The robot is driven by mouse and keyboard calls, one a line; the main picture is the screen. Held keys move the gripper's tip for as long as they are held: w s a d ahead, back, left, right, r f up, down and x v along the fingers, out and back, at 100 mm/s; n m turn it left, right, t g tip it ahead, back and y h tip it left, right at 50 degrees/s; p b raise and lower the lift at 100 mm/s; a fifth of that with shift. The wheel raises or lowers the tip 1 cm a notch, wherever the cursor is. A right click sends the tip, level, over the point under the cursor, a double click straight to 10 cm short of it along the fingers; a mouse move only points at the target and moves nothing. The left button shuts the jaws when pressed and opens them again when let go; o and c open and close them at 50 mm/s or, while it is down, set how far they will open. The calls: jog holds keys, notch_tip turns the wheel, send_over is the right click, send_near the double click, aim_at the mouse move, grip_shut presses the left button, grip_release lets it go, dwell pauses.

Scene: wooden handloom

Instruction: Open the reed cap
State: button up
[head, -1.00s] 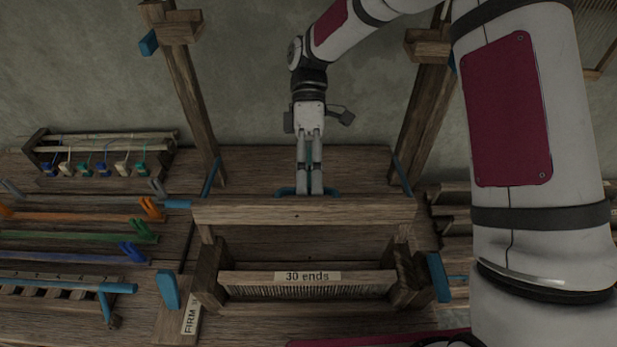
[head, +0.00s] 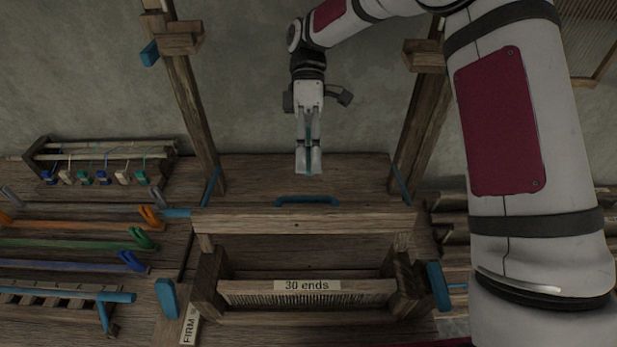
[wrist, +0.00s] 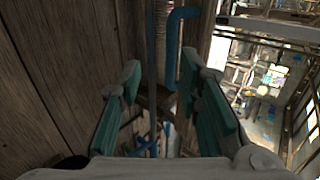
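I take the reed cap to be the wooden bar (head: 300,222) across the loom's front frame, with a blue handle (head: 306,200) on its far side. The bar lies level above the reed (head: 310,298), which sits under a "30 ends" label (head: 306,286). My gripper (head: 308,174) hangs fingers down, above and behind the handle, apart from it in the head view. In the wrist view my gripper (wrist: 160,115) has its green-padded fingers spread with nothing held. A bent blue piece (wrist: 172,50), probably the handle, shows beyond the fingertips.
Wooden uprights (head: 190,100) and (head: 430,110) stand either side of my arm. Blue levers (head: 167,298) and (head: 438,282) flank the reed frame. A spool rack (head: 100,160) and coloured bars stand at left. Bare planks (head: 250,175) lie behind the bar.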

jog(key=shift+v, duration=1.05)
jog(key=shift+r, duration=0.1)
jog(key=s+d+r+m+t+p, duration=0.2)
jog(key=s+d+r+m+t, duration=0.65)
jog(key=r, duration=0.45)
jog(key=s+d+r+m+t+p, duration=0.1)
jog(key=s+d+m+t, duration=0.5)
jog(key=s, duration=0.8)
jog(key=shift+s+d+m, duration=0.3)
jog(key=shift+d+m, duration=1.15)
jog(key=shift+m, duration=0.1)
